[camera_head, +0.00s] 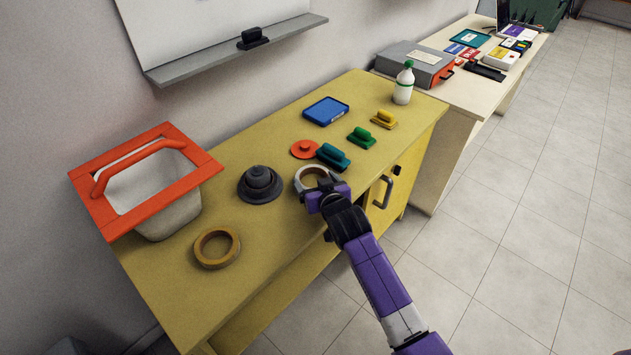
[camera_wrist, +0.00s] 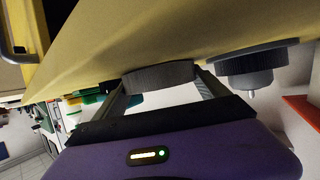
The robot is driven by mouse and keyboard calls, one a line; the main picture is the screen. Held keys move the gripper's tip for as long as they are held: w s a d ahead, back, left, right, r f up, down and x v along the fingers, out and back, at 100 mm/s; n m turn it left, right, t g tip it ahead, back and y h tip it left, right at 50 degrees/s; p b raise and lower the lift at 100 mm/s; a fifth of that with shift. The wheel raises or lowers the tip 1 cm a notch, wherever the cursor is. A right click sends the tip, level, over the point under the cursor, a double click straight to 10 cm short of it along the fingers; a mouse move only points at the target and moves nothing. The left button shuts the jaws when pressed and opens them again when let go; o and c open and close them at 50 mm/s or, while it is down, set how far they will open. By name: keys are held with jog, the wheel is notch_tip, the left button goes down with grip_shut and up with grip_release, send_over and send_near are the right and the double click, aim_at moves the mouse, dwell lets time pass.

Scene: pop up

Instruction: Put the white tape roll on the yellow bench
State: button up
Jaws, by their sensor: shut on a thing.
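The white tape roll (camera_head: 306,172) is at the front edge of the yellow bench (camera_head: 262,225), beside the teal block. My gripper (camera_head: 322,190) reaches in from the front right and is shut on the roll, partly covering its near side. In the wrist view the roll (camera_wrist: 157,72) sits between the two fingers of my gripper (camera_wrist: 162,82) and looks grey in shadow. The yellow bench top (camera_wrist: 140,30) is right against it there. I cannot tell whether the roll rests on the bench or is held just above it.
A dark grey round knobbed object (camera_head: 260,184) stands left of the roll. A tan tape ring (camera_head: 216,247) and an orange-rimmed bin (camera_head: 155,190) are farther left. A teal block (camera_head: 333,156), red disc (camera_head: 304,149) and green block (camera_head: 361,138) are close behind. The bench's front left is clear.

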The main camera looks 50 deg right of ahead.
jog(key=shift+f, duration=0.1)
jog(key=o, duration=1.3)
